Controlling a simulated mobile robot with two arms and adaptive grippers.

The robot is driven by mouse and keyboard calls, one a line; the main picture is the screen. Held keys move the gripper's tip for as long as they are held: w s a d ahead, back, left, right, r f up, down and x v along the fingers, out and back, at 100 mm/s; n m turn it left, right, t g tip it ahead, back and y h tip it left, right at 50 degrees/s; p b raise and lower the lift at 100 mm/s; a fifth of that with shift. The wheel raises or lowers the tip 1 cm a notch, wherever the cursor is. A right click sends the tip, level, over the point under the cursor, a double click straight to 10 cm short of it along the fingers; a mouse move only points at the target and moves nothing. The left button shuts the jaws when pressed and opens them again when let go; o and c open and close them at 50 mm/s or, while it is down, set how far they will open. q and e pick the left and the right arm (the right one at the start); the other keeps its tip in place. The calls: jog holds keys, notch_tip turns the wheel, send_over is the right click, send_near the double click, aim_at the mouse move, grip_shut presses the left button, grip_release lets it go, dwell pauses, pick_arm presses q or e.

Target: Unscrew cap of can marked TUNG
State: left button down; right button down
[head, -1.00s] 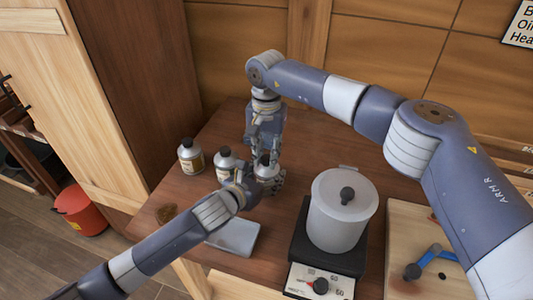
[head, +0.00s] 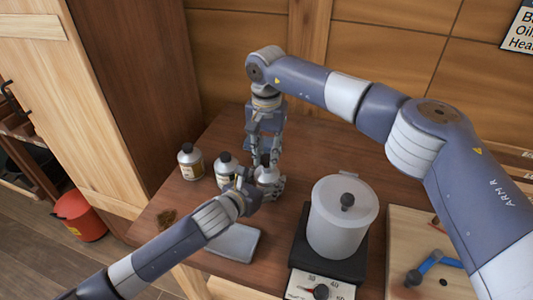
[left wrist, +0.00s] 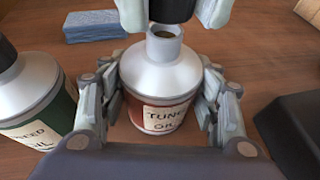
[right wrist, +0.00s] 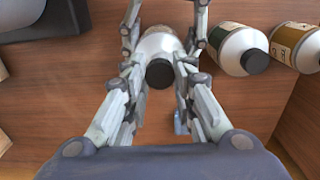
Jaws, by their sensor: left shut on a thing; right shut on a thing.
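The can marked TUNG OIL (left wrist: 160,75) stands upright on the table, silver-topped, with a cream label and red band. My left gripper (left wrist: 164,92) is shut around its body, a finger on each side. Its neck (left wrist: 164,45) is bare and shows a dark opening. The black cap (right wrist: 160,73) is above the neck, apart from it. My right gripper (right wrist: 157,72) comes from above and is shut on the cap. In the head view the can (head: 267,177) is partly hidden by both grippers.
Two similar capped cans stand left of the held can, one nearer (head: 226,170) and one farther (head: 190,161). A grey-blue block (head: 234,242) lies in front.

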aim_at(267, 157)
pick_arm(q)
jog(key=shift+f, duration=0.2)
pick_arm(e)
jog(key=shift+r, duration=2)
pick_arm(q)
jog(key=c, duration=0.5)
grip_release()
jog(key=shift+o, duration=0.2)
jog(key=shift+r, duration=0.1)
jog(key=shift+r, duration=0.1)
